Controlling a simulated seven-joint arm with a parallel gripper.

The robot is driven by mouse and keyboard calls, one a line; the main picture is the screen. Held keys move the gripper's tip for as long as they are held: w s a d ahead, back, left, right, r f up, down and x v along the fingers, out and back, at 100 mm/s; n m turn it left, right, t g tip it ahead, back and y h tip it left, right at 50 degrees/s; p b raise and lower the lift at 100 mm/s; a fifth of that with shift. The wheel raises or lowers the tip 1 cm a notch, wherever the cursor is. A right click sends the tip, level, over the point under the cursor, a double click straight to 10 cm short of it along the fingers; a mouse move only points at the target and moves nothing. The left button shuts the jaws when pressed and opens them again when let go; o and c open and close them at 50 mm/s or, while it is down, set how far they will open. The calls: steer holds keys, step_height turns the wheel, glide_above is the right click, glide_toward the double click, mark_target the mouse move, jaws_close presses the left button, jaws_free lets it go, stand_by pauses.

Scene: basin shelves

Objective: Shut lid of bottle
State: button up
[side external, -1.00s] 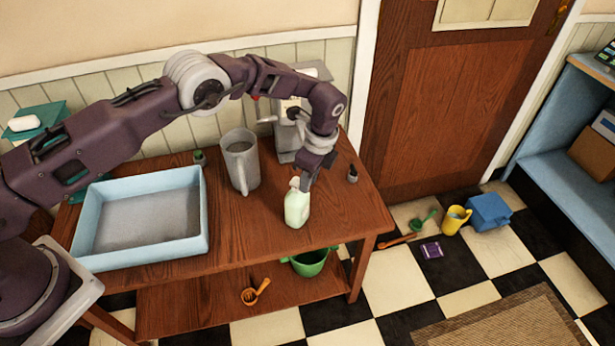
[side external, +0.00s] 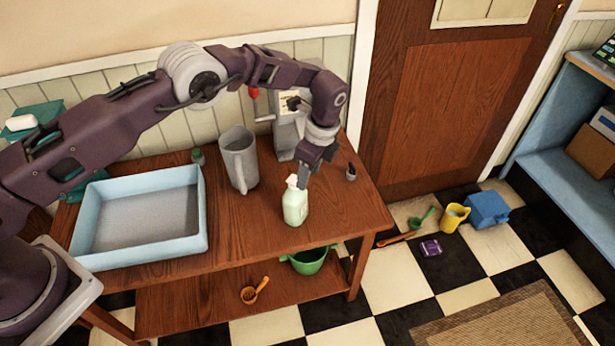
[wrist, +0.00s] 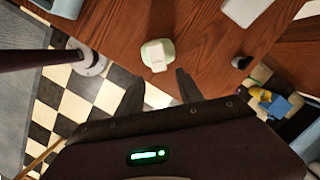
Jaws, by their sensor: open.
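The bottle (side external: 295,205) is pale green with a white top and stands upright near the front edge of the wooden table. In the wrist view the bottle (wrist: 148,52) is seen from above, with its white lid (wrist: 156,62) over the top; I cannot tell whether the lid is fully seated. My gripper (side external: 303,178) is just above and beside the bottle's top in the side view. In the wrist view my gripper (wrist: 160,90) has its two dark fingers apart with nothing between them, and the bottle lies beyond their tips.
A grey pitcher (side external: 239,160) and a grey machine (side external: 288,130) stand behind the bottle. A light blue basin (side external: 205,225) is at the left. A small dark item (side external: 351,172) stands to the right. The table's front right is clear.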

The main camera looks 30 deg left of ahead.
steer(key=r, duration=0.2)
steer(key=d+r, duration=0.1)
steer(key=r, duration=0.1)
steer(key=shift+r, duration=0.4)
steer(key=s+a+r+n+t+h, duration=0.1)
steer(key=s+a+r+n, duration=0.15)
steer(key=r, duration=0.65)
steer(key=s+a+r+n, duration=0.2)
steer(key=a+r+n, duration=0.1)
steer(key=r, duration=0.6)
steer(key=s+a+r+n+t+h, duration=0.15)
steer(key=s+a+r+n, duration=0.25)
steer(key=s+r, duration=0.5)
steer(key=s+a+n+t, duration=0.3)
steer(key=s+n, duration=0.5)
steer(key=s, duration=1.5)
steer(key=shift+a+f, duration=0.4)
steer(key=shift+a, duration=0.2)
